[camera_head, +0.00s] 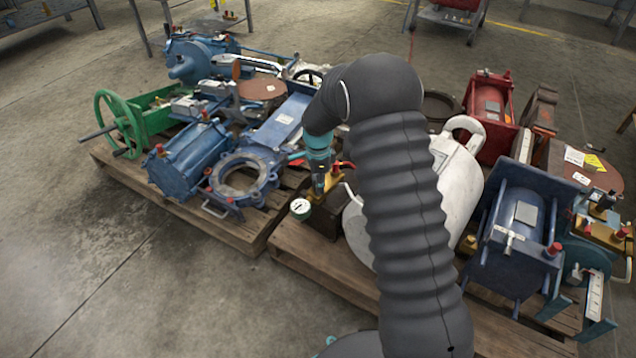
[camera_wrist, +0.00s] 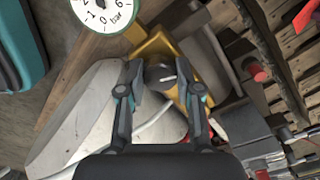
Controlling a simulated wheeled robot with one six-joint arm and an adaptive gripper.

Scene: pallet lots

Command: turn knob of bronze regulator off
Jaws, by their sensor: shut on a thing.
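The bronze regulator (camera_head: 330,184) stands on the right pallet, beside the white tank, with a round white gauge (camera_head: 301,208) at its left. In the wrist view its yellow-bronze body (camera_wrist: 150,47) and the gauge (camera_wrist: 100,12) show near the top. The dark round knob (camera_wrist: 160,76) with a white mark line sits in the middle of the wrist view. My gripper (camera_wrist: 160,80) is over the regulator, its two fingers shut on the knob from both sides. In the head view my gripper (camera_head: 319,184) points down onto the regulator, and the knob is hidden.
A white tank (camera_head: 463,180) lies close behind my arm. The left pallet (camera_head: 215,222) bears blue valves and a green handwheel (camera_head: 117,123). A blue cylinder (camera_head: 515,240) and a red cylinder (camera_head: 490,112) stand to the right. The concrete floor at the front left is clear.

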